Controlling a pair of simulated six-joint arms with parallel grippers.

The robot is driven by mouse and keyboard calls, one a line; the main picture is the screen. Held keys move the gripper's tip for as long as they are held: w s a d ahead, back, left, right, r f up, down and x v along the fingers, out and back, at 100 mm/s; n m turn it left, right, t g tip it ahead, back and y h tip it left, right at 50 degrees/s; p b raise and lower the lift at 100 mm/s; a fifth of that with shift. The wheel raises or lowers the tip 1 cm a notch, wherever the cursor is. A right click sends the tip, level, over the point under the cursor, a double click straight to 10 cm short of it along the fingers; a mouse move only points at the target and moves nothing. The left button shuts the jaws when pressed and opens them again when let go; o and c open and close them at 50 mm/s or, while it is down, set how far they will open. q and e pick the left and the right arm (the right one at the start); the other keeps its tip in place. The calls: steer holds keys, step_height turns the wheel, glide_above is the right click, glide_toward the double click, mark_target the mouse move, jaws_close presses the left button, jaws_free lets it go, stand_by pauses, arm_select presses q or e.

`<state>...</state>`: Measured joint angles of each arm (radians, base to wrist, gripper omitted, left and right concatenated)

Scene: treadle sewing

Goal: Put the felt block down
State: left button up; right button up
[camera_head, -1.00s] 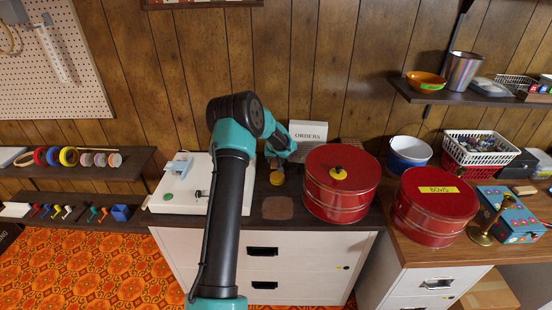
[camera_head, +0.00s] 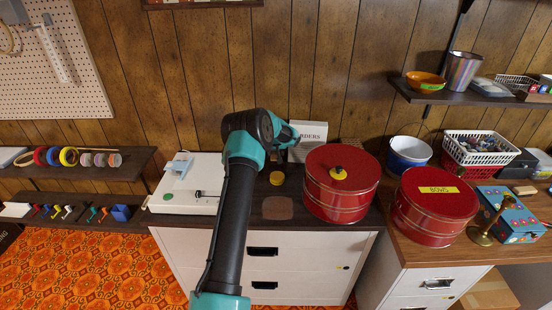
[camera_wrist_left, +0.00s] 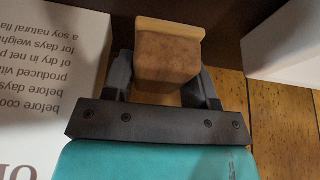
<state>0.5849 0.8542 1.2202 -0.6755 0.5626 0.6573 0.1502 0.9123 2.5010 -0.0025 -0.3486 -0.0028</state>
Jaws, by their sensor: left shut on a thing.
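The felt block (camera_wrist_left: 168,55) is a small tan and brown block in the left wrist view. My left gripper (camera_wrist_left: 165,80) is shut on it, with a dark finger on each side. In the head view my left gripper's teal wrist (camera_head: 284,134) is over the back of the dark counter, in front of the white ORDERS box. A flat brownish patch (camera_head: 277,208) lies on the counter nearer the front. My right gripper is not in view.
The white ORDERS box (camera_wrist_left: 45,85) is close on the left in the wrist view. A yellow disc (camera_head: 277,178) lies on the counter. A red tin (camera_head: 340,195) stands to its right, and a white slab (camera_head: 180,190) to its left.

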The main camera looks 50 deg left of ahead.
arm_select(q)
steer(key=shift+f, duration=1.75)
steer(key=shift+f, duration=0.1)
steer(key=o, duration=0.8)
steer(key=shift+o, duration=0.2)
steer(key=v, duration=1.2)
steer(key=shift+w+a, duration=0.1)
steer(key=shift+w, duration=0.05)
